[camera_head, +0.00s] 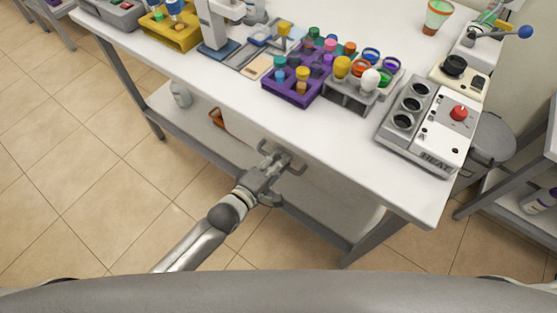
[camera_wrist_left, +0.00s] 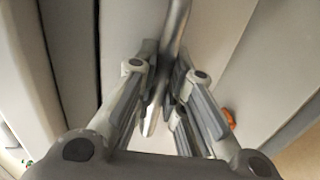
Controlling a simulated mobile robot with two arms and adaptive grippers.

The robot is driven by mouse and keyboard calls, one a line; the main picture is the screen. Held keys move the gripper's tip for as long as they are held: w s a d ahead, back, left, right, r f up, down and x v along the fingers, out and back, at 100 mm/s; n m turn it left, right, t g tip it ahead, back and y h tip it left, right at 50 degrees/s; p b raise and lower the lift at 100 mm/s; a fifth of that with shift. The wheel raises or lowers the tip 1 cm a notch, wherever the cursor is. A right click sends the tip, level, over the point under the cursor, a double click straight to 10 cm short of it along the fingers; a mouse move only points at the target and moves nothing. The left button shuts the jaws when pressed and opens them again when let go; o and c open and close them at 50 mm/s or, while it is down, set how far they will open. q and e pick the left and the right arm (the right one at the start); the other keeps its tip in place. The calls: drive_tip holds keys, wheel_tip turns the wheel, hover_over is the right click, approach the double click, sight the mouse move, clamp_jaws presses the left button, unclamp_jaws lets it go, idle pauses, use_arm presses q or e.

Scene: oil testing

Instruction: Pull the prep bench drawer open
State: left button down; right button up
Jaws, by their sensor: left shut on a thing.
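The prep bench (camera_head: 215,85) has a white top and a grey frame. Its pale drawer front (camera_head: 325,180) is under the front edge, partly covered by my left arm. My left gripper (camera_head: 276,160) is at the drawer front, shut on the drawer handle. In the left wrist view the handle (camera_wrist_left: 176,28) is a smooth grey bar running between the two fingers (camera_wrist_left: 160,92), with the pale drawer front (camera_wrist_left: 215,65) behind it. A dark strip (camera_wrist_left: 70,50) runs alongside the drawer front. How far the drawer is out is hard to tell. My right gripper is not in view.
The top carries a purple rack (camera_head: 287,92) of colourful vials, a heater block (camera_head: 420,120) and a yellow rack (camera_head: 168,36). A lower shelf (camera_head: 180,118) holds a bottle (camera_head: 181,94). The tiled floor before the bench is clear.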

use_arm(q)
drive_tip(key=f+p+v, duration=0.2)
drive_tip(key=p+v, duration=0.1)
drive_tip(key=v, duration=0.9)
drive_tip(key=s+f+p+v, duration=0.1)
drive_tip(key=f+p+v, duration=0.1)
drive_tip(key=v, duration=1)
drive_tip(key=shift+a+f+p, duration=0.4)
drive_tip(key=shift+a+f, duration=0.05)
drive_tip(key=shift+f, duration=0.05)
drive_tip(key=shift+s, duration=0.1)
drive_tip(key=c, duration=1.8)
unclamp_jaws()
drive_tip(key=shift+o, duration=0.2)
drive_tip(key=v, duration=1.2)
